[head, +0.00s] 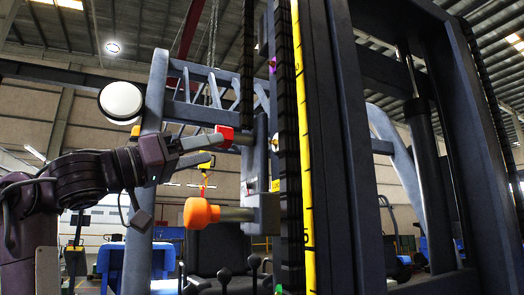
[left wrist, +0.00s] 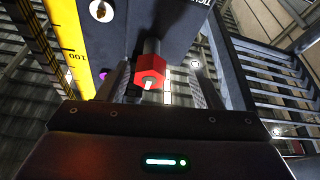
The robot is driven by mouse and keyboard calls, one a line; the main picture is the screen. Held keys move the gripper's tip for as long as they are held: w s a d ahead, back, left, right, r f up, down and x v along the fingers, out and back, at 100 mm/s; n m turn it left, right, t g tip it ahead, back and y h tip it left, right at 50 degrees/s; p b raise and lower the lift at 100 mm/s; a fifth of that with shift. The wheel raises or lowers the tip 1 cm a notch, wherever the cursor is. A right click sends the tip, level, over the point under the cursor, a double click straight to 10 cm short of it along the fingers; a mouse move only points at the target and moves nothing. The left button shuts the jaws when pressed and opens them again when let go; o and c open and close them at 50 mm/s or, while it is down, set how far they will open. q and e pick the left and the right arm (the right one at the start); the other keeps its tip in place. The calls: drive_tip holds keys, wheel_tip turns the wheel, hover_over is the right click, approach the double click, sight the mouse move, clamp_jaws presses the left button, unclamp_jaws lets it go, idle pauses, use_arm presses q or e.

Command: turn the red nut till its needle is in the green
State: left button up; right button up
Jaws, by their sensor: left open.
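The red nut (head: 225,136) sits on the end of a grey rod that comes out of the dark mast. In the left wrist view the red nut (left wrist: 150,70) lies between the two fingers, with gaps at both sides. My left gripper (head: 213,149) is open, its fingertips close to the nut; the left wrist view shows it too (left wrist: 163,82). A small white dial (left wrist: 101,11) with a dark mark is on the mast plate; it shows as a sliver in the head view (head: 275,142). The needle's reading and any green zone are too small to tell.
An orange knob (head: 201,213) on a second grey rod stands just below my left gripper. A yellow scale strip (head: 304,150) runs up the dark mast (head: 345,150). A grey frame (head: 155,90) stands behind my left wrist.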

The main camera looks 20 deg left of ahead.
sight(230, 133)
use_arm(q)
drive_tip(key=r+p, duration=0.1)
drive_tip(key=d+r+p, duration=0.1)
drive_tip(key=r, duration=0.1)
drive_tip(key=shift+s, duration=0.2)
drive_tip(key=x, duration=0.2)
drive_tip(key=f+p+x, duration=0.1)
drive_tip(key=x, duration=0.1)
drive_tip(key=shift+w+d+r, duration=0.1)
drive_tip(key=shift+w+d, duration=0.05)
drive_tip(key=shift+w, duration=0.2)
drive_tip(key=shift+w+r, duration=0.1)
drive_tip(key=c, duration=1)
use_arm(e)
drive_tip(key=s+r, duration=0.3)
drive_tip(key=shift+a+r, duration=0.1)
drive_tip(key=shift+a, duration=0.05)
